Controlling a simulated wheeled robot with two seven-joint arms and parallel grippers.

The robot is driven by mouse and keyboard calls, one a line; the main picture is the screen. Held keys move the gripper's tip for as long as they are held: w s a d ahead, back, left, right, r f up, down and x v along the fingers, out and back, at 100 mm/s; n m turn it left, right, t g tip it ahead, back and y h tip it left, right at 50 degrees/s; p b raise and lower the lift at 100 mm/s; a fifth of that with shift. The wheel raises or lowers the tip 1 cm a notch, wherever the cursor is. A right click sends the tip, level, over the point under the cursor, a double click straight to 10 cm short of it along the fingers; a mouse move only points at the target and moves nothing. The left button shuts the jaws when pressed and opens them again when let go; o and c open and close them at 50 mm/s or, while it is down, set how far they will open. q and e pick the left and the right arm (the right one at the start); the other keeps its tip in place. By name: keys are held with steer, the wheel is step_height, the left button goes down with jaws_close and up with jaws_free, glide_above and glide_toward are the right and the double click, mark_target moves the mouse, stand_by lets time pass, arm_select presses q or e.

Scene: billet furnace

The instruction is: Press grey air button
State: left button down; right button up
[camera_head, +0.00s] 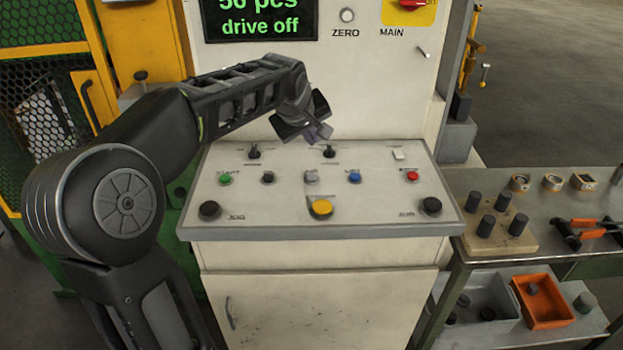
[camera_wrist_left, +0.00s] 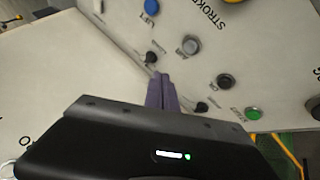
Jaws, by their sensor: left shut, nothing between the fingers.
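The grey air button (camera_head: 311,175) is in the middle of the upper button row on the sloped control panel (camera_head: 375,221). In the left wrist view the grey button (camera_wrist_left: 191,44) has the label AIR beside it and lies up and right of my fingertips. My left gripper (camera_head: 323,136) is shut and empty, above the panel's back edge near the right selector knob (camera_head: 329,151). Its purple fingers (camera_wrist_left: 160,82) point toward the panel and appear apart from the grey button. My right gripper is not in view.
Close to the grey button are a black button (camera_head: 267,177), a blue button (camera_head: 354,176) and a yellow button (camera_head: 320,208). A green button (camera_head: 225,178) and red button (camera_head: 412,175) lie farther out. The upright cabinet face (camera_head: 385,95) stands behind the gripper.

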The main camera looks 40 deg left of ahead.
arm_select(q)
steer(key=b, duration=0.4)
glide_above(311, 177)
step_height(311, 177, down, 6)
steer(key=shift+f, duration=0.1)
steer(key=shift+f+b, duration=0.5)
stand_by(1.3)
steer(key=shift+f+b, duration=0.4)
steer(key=shift+b, duration=0.05)
steer(key=shift+f+b, duration=0.4)
steer(key=shift+f, duration=0.05)
stand_by(0.5)
steer(key=shift+s, duration=0.1)
steer(key=shift+r+p, duration=0.55)
steer(key=shift+r, duration=0.35)
